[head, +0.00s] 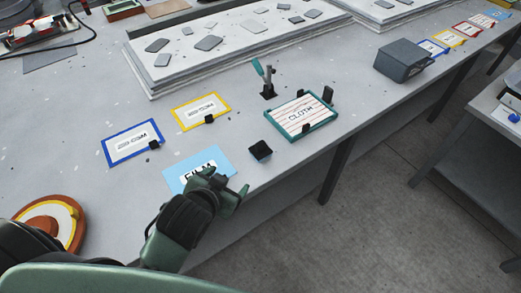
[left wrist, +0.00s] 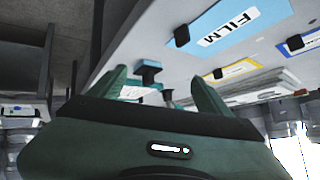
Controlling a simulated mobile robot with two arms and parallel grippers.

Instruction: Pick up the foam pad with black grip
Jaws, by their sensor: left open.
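A small dark block (head: 260,150), which looks like the foam pad with black grip, lies near the table's front edge, between the light blue FILM card and the teal CLOTH tray. My left gripper (head: 228,184) is open and empty. It is over the near side of the FILM card (head: 180,172), left of and nearer than the dark block, apart from it. In the left wrist view my two green fingers (left wrist: 160,88) stand spread apart. My right gripper is not in view.
The teal CLOTH tray (head: 301,117) stands right of the block. Blue-edged (head: 122,155) and yellow-edged (head: 185,123) cards lie to the left. A teal-handled tool (head: 268,86) stands upright behind. A grey box (head: 403,61) is farther right, with clear table before it.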

